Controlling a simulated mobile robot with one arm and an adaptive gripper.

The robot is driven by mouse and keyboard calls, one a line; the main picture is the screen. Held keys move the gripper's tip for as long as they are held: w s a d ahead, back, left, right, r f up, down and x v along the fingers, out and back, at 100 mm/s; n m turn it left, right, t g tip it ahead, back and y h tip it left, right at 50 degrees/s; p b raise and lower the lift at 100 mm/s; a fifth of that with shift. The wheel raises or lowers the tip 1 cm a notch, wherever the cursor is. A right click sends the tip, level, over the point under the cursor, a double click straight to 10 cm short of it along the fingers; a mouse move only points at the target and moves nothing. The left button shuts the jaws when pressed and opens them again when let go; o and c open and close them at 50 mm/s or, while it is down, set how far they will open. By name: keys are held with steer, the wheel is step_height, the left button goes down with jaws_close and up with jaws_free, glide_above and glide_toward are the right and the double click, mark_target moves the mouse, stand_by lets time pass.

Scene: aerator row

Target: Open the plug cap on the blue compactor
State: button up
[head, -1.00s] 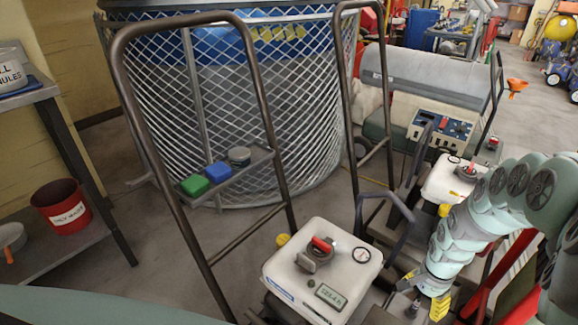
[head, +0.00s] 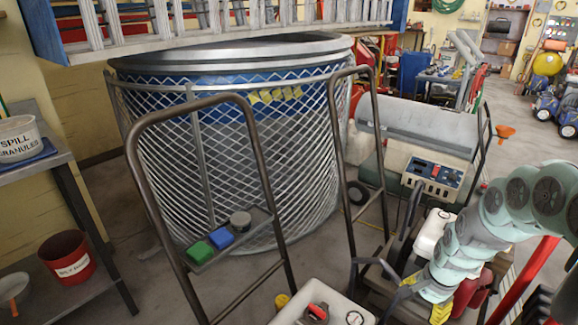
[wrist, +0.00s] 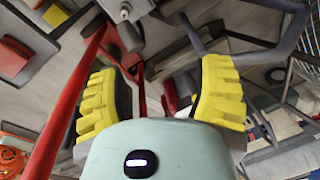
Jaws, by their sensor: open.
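No compactor that I can clearly call blue shows here. A white tank (head: 342,302) is cut off by the bottom edge of the head view. On it sits a round cap with a red lever (head: 317,311), partly out of frame. A second white tank (head: 432,228) stands farther back, partly behind my arm. My gripper (head: 424,297) points downward to the right of the near tank, apart from its cap. In the wrist view my gripper (wrist: 160,78) has its yellow-padded fingers spread, with nothing between them. I cannot make out a cap for certain in that view.
Brown tubular handles (head: 262,170) rise in front of a mesh cage (head: 325,165) around a large blue drum. A handle shelf holds green (head: 200,252) and blue (head: 220,237) blocks. A red bar (head: 525,280) runs beside my arm. A ladder (head: 230,18) crosses the top.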

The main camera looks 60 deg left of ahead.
steer(key=w+a+r+t+y+p, duration=0.2)
steer(key=w+a+r+y+p, duration=0.1)
steer(key=w+a+r+p, duration=0.2)
steer(key=w+a+r+m+t+y+p, duration=0.1)
steer(key=w+a+r+p, duration=0.4)
steer(key=r, duration=0.5)
steer(key=w+a+t+y, duration=0.1)
steer(key=a+t, duration=0.1)
steer(key=shift+a+r+y, duration=0.3)
steer(key=shift+y, duration=0.1)
